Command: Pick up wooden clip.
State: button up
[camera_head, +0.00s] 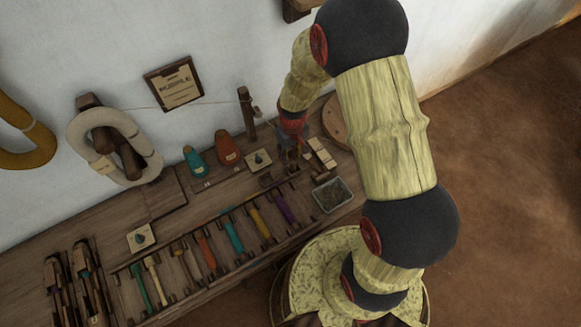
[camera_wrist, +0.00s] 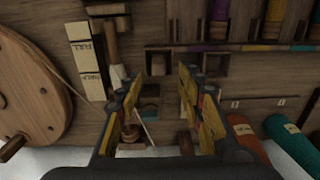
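My gripper (camera_wrist: 162,80) is open in the wrist view, with its two yellow-and-dark fingers apart and nothing clearly held between them. In the head view my gripper (camera_head: 291,146) is low over the back right part of the bench, close to the wall. I cannot pick out the wooden clip with certainty. Small dark wooden pieces (camera_wrist: 150,91) show between and beyond the fingers in the wrist view, and one of them may be the clip. The fingers hide part of that area.
A wooden disc (camera_wrist: 28,90) and a labelled block (camera_wrist: 86,62) lie left in the wrist view. An upright post (camera_head: 247,115), orange (camera_head: 227,148) and teal (camera_head: 194,162) cones, a grey tray (camera_head: 332,195) and a bobbin rack (camera_head: 205,250) crowd the bench (camera_head: 95,215). The wall is close behind.

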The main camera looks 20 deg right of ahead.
aim_at(293, 163)
notch_tip(293, 163, down, 6)
jog(key=shift+d+r+b, duration=0.1)
jog(key=shift+b, duration=1.1)
jog(key=shift+c, duration=1.3)
jog(key=c, duration=0.7)
jog(key=shift+r, duration=0.1)
